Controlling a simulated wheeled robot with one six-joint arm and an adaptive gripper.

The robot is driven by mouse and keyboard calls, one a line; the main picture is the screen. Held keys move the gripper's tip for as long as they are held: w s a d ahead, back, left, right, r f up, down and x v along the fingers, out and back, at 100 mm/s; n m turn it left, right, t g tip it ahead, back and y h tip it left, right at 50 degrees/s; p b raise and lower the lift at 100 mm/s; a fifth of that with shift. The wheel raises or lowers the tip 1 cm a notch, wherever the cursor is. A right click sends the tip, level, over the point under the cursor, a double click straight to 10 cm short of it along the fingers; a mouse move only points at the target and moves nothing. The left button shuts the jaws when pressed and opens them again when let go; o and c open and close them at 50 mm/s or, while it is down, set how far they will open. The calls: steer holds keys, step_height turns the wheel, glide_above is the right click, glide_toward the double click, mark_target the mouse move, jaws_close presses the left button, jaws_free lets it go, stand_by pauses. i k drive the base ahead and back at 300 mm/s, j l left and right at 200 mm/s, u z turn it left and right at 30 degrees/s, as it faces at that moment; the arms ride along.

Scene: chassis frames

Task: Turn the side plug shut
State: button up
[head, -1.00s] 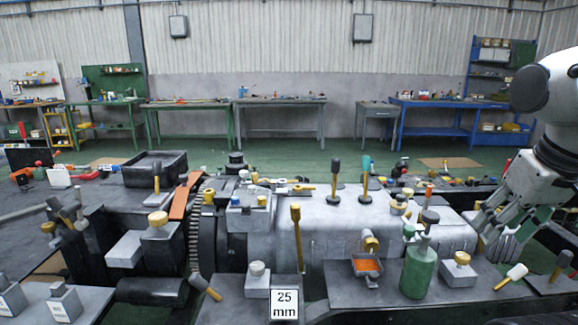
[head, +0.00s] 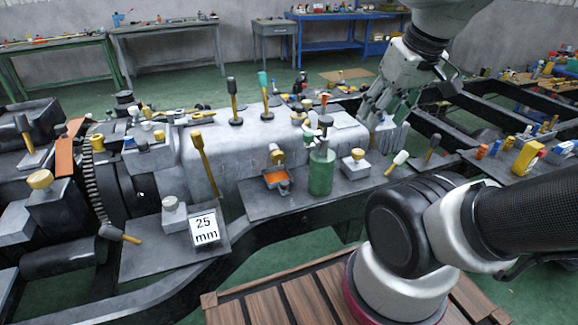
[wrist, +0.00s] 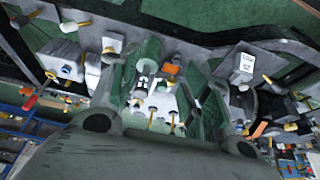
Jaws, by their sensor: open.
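The side plug (head: 277,156), with a yellowish-tan head, sticks out of the near side of the long grey housing (head: 230,150). An open tray with orange contents (head: 277,181) sits just below it. I cannot tell how far the plug is screwed in. My gripper (head: 385,112) is open and empty at the right end of the housing, well to the right of the plug and apart from it. In the wrist view its spread fingers (wrist: 155,78) frame the housing area; the orange tray (wrist: 172,69) shows between them, but the plug is too small to make out.
A green bottle (head: 321,172) stands right of the tray. A yellow-capped grey block (head: 355,164) and a white-headed tool (head: 397,161) are farther right. A tall yellow-handled tool (head: 204,160) stands left of the plug. A "25 mm" sign (head: 205,229) stands at the front.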

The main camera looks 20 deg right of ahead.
mark_target(277, 157)
steer(key=k+j+z, duration=0.25)
steer(key=j+z, duration=0.15)
steer(key=k+j+z, duration=0.35)
steer(key=j, duration=0.15)
steer(key=k+j+z, duration=0.4)
